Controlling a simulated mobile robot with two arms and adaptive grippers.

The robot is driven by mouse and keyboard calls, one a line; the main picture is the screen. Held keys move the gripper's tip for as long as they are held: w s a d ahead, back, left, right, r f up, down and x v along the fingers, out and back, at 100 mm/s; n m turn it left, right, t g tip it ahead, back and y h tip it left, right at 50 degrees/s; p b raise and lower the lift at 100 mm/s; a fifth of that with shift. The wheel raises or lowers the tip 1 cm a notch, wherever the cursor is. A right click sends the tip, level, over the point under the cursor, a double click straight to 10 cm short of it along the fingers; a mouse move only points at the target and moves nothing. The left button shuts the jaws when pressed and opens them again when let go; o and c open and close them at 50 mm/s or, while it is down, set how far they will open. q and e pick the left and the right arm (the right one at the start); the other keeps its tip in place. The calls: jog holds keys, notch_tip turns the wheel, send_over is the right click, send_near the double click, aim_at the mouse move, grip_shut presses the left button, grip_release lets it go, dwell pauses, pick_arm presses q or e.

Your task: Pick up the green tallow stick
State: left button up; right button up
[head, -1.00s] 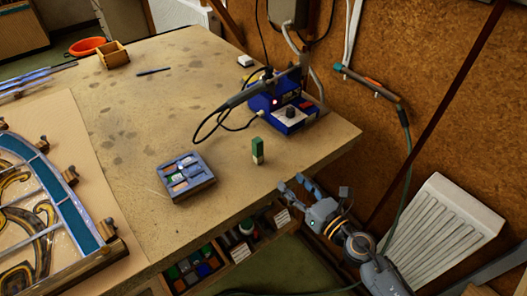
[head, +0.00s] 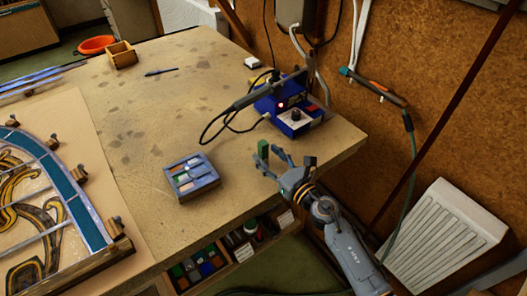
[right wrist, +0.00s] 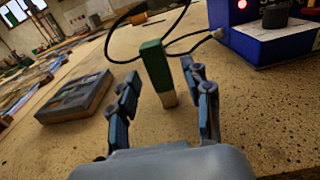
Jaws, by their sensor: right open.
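The green tallow stick (head: 263,149) stands upright near the right edge of the workbench. In the right wrist view the stick (right wrist: 156,70) has a green upper part and a pale lower end. My right gripper (head: 269,164) is open at the near side of the stick. In the right wrist view its two fingers (right wrist: 163,98) spread with the stick showing between them, slightly beyond the tips. No contact shows. In the head view the fingers partly hide the stick's lower end. My left gripper is not in view.
A blue soldering station (head: 293,115) with a dark cable stands just behind the stick. A grey compartment tray (head: 207,184) lies to the left. The leaded panel (head: 75,190) fills the bench's left side. The brown wall (head: 450,60) rises at the right.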

jog(key=x, duration=0.3)
jog(key=shift+f, duration=0.1)
jog(key=shift+s+d, duration=0.1)
jog(key=shift+s, duration=0.05)
jog(key=shift+c, duration=1.1)
grip_shut()
